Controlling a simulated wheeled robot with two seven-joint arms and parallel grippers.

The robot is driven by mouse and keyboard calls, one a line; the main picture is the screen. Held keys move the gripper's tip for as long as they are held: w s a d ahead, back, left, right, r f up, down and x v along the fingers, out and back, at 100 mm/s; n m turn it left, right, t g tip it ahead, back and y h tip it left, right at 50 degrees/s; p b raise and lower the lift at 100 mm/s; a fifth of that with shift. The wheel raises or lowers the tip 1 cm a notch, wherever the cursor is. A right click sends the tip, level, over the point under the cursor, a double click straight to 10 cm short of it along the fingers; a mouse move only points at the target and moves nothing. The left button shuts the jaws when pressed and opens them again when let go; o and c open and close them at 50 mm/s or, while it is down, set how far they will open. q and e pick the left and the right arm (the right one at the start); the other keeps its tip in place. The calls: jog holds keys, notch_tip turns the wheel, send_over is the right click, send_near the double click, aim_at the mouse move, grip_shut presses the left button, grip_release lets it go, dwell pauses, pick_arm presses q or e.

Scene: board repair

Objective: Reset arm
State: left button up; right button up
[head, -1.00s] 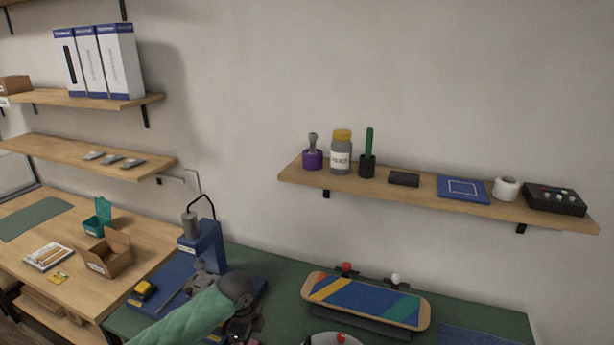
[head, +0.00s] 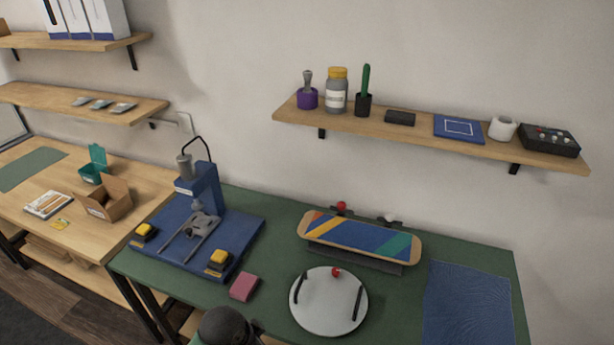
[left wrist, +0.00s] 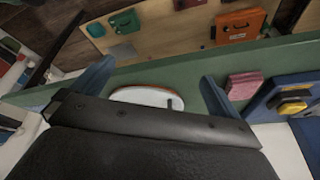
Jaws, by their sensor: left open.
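My left gripper (left wrist: 158,72) shows in the left wrist view with its two blue fingers spread wide. Nothing is between them but a view down to the green bench and a white oval surface (left wrist: 148,97). In the head view only a dark rounded part of my left arm (head: 226,326) shows at the bottom edge, in front of the green bench (head: 270,222). The left gripper itself is out of the head view. My right gripper is in neither view.
The bench holds a blue press (head: 200,190), a pink block (head: 244,287), a round white plate (head: 320,318) and a striped skateboard deck (head: 360,238). A blue mat (head: 465,305) lies at right. A wall shelf (head: 400,133) carries small items. A wooden table (head: 150,190) stands left.

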pick_arm(q)
jog(key=s+a+n+y, duration=0.3)
jog(key=s+a+n, duration=0.6)
jog(key=s, duration=0.4)
notch_tip(320, 180, down, 29)
jog(key=w+d+m+b, duration=0.1)
jog(key=w, duration=0.1)
jog(key=s+f, duration=0.4)
jog(key=f, duration=0.6)
jog(key=s+f+g, duration=0.1)
jog(key=s+f, duration=0.3)
jog(key=f, duration=0.7)
jog(key=shift+d+h+b, duration=0.25)
jog(key=shift+h+b, duration=0.05)
jog(key=shift+b, duration=0.05)
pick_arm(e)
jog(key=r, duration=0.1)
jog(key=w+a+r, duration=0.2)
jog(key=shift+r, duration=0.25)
